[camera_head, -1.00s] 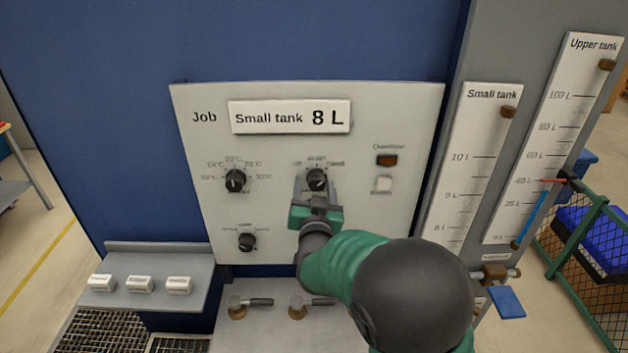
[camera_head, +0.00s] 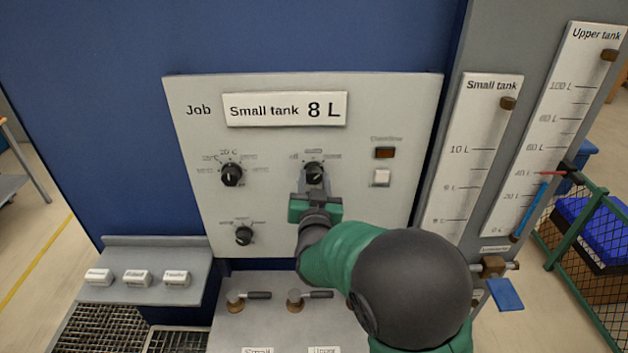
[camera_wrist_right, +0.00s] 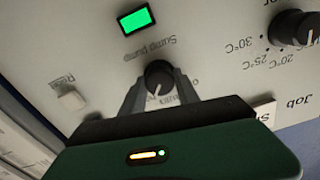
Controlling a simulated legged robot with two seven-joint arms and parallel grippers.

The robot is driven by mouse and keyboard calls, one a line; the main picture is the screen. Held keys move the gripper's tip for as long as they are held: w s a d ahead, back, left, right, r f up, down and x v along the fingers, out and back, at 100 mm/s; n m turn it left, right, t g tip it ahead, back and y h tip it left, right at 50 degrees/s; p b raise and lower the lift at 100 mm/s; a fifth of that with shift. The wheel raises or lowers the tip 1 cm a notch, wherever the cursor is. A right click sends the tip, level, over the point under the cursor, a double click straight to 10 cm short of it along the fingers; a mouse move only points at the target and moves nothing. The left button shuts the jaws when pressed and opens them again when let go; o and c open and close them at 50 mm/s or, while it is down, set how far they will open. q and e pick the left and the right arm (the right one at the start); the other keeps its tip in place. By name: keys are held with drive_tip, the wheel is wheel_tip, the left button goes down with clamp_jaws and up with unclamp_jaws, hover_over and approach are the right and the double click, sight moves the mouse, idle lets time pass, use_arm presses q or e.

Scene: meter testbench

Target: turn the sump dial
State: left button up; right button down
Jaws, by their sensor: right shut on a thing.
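A black dial (camera_head: 314,169) sits at the upper middle of the grey panel (camera_head: 395,110) in the head view. It also shows in the wrist view (camera_wrist_right: 158,75), near a "Sump pump" label that reads upside down. My right gripper (camera_head: 314,184) is shut on this dial, one finger on each side. The white pointer line stays visible. The head view label over the dial is too small to read. My left gripper is in neither view.
A temperature dial (camera_head: 232,174) and a lower dial (camera_head: 244,236) are to the left. A lit green lamp (camera_wrist_right: 136,19) shows in the wrist view. An amber lamp (camera_head: 384,153) and white button (camera_head: 382,177) are to the right. Brass valves (camera_head: 295,300) stand below.

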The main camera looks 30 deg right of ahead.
drive_tip(key=n, duration=0.2)
drive_tip(key=n+p, duration=0.1)
drive_tip(key=n, duration=0.1)
drive_tip(key=shift+f, duration=0.3)
drive_tip(key=n+p, duration=0.2)
drive_tip(key=n, duration=0.3)
drive_tip(key=shift+s, duration=0.1)
drive_tip(key=n+p, duration=0.3)
drive_tip(key=n, duration=0.2)
drive_tip(key=shift+a+n+p, duration=0.1)
drive_tip(key=shift+n+p, duration=0.9)
drive_tip(key=shift+n, duration=0.7)
drive_tip(key=shift+f, duration=0.15)
drive_tip(key=c, duration=0.9)
unclamp_jaws()
drive_tip(key=shift+r, duration=0.25)
